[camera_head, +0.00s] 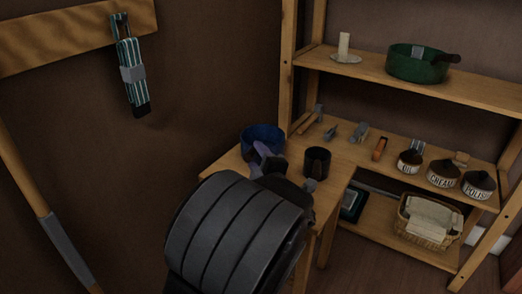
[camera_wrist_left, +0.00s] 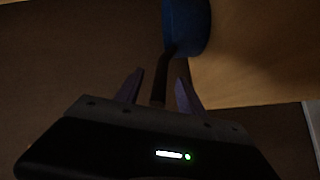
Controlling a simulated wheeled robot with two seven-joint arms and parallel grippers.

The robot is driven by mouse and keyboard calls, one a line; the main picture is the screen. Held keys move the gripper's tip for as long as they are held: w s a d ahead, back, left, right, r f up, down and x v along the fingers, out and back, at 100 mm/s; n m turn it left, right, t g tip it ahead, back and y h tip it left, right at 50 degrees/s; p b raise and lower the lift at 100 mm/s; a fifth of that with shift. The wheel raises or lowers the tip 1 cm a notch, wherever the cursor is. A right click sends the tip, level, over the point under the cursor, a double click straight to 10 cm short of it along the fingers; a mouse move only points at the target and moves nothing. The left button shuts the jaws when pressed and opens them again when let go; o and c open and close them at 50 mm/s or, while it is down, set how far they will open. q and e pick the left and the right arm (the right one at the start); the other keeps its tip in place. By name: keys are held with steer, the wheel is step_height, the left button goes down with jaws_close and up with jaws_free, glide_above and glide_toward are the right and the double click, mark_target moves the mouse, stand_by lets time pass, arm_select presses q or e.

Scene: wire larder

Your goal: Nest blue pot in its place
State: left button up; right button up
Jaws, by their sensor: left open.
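The blue pot (camera_head: 262,136) stands at the back left of the wooden table, partly hidden behind my left gripper (camera_head: 268,160). In the left wrist view the blue pot (camera_wrist_left: 188,25) is at the top, and its dark handle (camera_wrist_left: 160,88) runs down between the two purple fingers of my left gripper (camera_wrist_left: 159,88). The fingers are open, one on each side of the handle; I cannot tell whether either touches it. A green pot (camera_head: 412,68) with a dark handle stands on the upper shelf. My right gripper is not in view.
A dark mug (camera_head: 317,162) stands close right of my left gripper. The middle shelf (camera_head: 345,155) holds small tools and labelled jars (camera_head: 443,173). A candle (camera_head: 344,45) stands left of the green pot. A basket (camera_head: 428,220) is below. A wooden post (camera_head: 289,70) rises behind the table.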

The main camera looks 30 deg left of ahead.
arm_select(q)
steer(key=b+x, duration=0.3)
steer(key=x, duration=0.1)
steer(key=shift+w+f, duration=0.1)
steer(key=shift+f, duration=0.25)
steer(key=shift+w+a+r, duration=0.1)
steer(key=shift+w+a, duration=0.2)
steer(key=shift+a, duration=0.1)
steer(key=shift+c, duration=0.4)
jaws_close()
steer(key=shift+r, duration=0.1)
stand_by(0.6)
